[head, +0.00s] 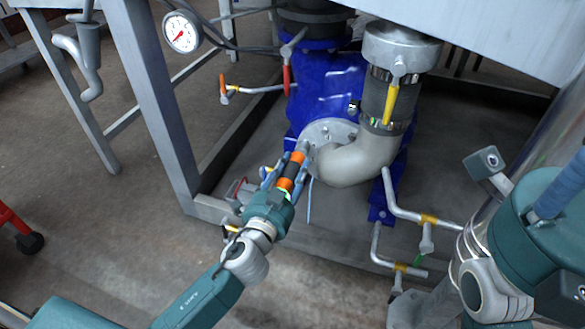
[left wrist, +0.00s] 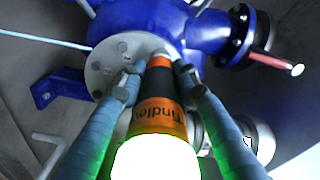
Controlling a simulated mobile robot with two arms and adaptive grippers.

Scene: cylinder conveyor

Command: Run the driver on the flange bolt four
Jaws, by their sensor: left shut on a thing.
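The driver (head: 297,158) is an orange and black cylinder with lettering on an orange band, seen in the left wrist view (left wrist: 160,108). My left gripper (head: 286,174) is shut on it, with one blue finger along each side. The driver's far end points at the grey round flange (head: 322,131) on the blue pump body. Bolt heads show on the flange in the left wrist view (left wrist: 103,74); which one is bolt four I cannot tell. The driver's tip is hidden, so contact is unclear. My right gripper (head: 562,188) shows only partly at the right edge.
A grey elbow pipe (head: 350,162) curves close to the right of the driver. A valve with a yellow handle (head: 391,103) and one with a red handle (head: 286,80) stand above. A grey frame leg (head: 155,100) rises at left. Thin pipes (head: 400,208) run at lower right.

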